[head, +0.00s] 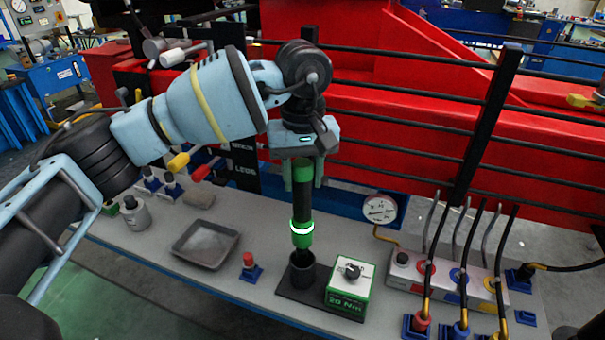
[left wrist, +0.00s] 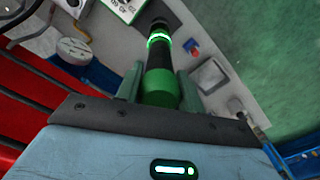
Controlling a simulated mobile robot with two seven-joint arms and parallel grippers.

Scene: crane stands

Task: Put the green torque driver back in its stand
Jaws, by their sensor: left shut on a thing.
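The green torque driver (head: 302,215) is upright, black in the middle with green bands and a lit ring. My left gripper (head: 304,180) is shut on its upper end, and the driver also shows between the fingers in the left wrist view (left wrist: 160,72). The stand is a dark cup (head: 302,271) on a dark base plate. The driver's lower tip is at the cup's mouth; I cannot tell how deep it sits. In the left wrist view my left gripper (left wrist: 158,92) holds the driver's near end. My right gripper is not in view.
A green and white box marked 20 Nm (head: 349,288) stands just right of the cup. A grey tray (head: 205,244) and a red-topped blue holder (head: 250,267) are to its left. A gauge (head: 380,209) and a connector block with hoses (head: 448,279) are on the right.

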